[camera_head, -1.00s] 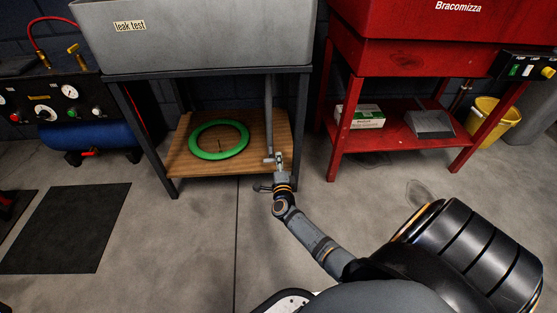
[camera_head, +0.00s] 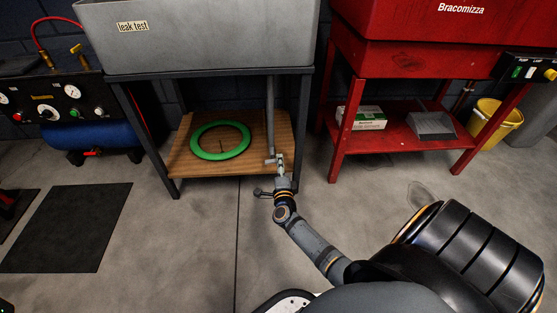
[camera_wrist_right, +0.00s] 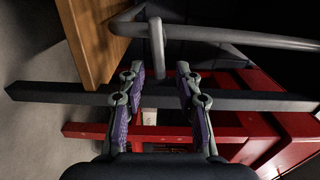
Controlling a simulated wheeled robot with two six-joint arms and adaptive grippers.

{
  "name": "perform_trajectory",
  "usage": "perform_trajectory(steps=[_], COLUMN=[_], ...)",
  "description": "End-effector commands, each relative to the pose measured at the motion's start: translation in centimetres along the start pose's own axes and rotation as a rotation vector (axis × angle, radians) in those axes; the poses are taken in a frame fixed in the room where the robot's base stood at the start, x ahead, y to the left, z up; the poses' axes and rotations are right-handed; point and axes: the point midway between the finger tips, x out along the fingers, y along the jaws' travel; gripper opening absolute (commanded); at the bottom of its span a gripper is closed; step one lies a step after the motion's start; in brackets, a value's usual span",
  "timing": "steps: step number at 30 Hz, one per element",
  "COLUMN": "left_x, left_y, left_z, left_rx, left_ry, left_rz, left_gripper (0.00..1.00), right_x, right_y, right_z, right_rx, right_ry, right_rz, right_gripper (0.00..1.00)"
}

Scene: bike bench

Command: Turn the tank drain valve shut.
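The grey tank (camera_head: 200,40) marked "leak test" stands on a dark frame. Its grey drain pipe (camera_head: 270,112) runs down to the drain valve (camera_head: 271,160) beside the wooden shelf. My right gripper (camera_head: 281,168) is at the valve, by the shelf's right front corner. In the right wrist view, my right gripper (camera_wrist_right: 160,74) is open, its two purple-padded fingers apart. The grey pipe (camera_wrist_right: 230,38) crosses ahead of it. A short grey bar (camera_wrist_right: 157,45), apparently the valve lever, points from the pipe to between the fingertips, with gaps on both sides. My left gripper is out of view.
A wooden shelf (camera_head: 190,170) under the tank carries a green ring (camera_head: 203,153). A tank-frame leg (camera_head: 302,130) stands close right of my gripper. A red bench (camera_head: 338,135) with boxes is further right. The floor in front is clear around a black mat (camera_head: 70,228).

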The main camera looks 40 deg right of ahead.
Motion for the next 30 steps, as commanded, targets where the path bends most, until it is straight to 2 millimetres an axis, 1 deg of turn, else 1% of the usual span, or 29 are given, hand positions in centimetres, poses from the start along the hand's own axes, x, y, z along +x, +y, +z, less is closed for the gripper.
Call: perform_trajectory(steps=[1, 6, 9, 12, 16, 23, 26, 27, 29, 30], left_x=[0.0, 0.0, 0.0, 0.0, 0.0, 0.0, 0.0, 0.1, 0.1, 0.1], left_y=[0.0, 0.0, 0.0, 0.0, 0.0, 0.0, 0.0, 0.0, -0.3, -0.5], left_z=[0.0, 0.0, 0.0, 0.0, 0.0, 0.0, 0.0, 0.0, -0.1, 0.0], left_rx=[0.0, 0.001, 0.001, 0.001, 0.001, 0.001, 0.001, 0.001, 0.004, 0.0], left_ry=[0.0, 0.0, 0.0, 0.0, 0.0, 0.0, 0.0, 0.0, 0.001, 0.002], left_rz=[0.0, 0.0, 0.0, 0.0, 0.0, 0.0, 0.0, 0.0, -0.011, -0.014], left_gripper=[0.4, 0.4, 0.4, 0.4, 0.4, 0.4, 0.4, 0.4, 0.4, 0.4], right_x=[-1.3, -5.6, -7.5, -8.9, -9.7, -9.8, -9.7, -9.7, -9.6, -9.4], right_y=[0.1, 0.1, -0.1, -0.1, -0.3, -0.3, -0.3, -0.3, -0.3, -0.3], right_z=[-0.1, 0.1, 0.1, 0.1, 0.1, 0.1, 0.2, 0.3, 0.4, 0.6], right_rx=[0.001, 0.002, 0.002, 0.002, 0.001, 0.001, -0.021, -0.062, -0.176, -0.287], right_ry=[0.0, 0.0, 0.0, -0.001, -0.001, -0.002, -0.001, -0.001, -0.001, 0.0], right_rz=[0.004, 0.003, 0.002, 0.0, -0.002, -0.002, -0.002, -0.002, -0.002, -0.002], right_gripper=[0.34, 0.34, 0.34, 0.34, 0.34, 0.34, 0.46, 0.52, 0.6, 0.65])
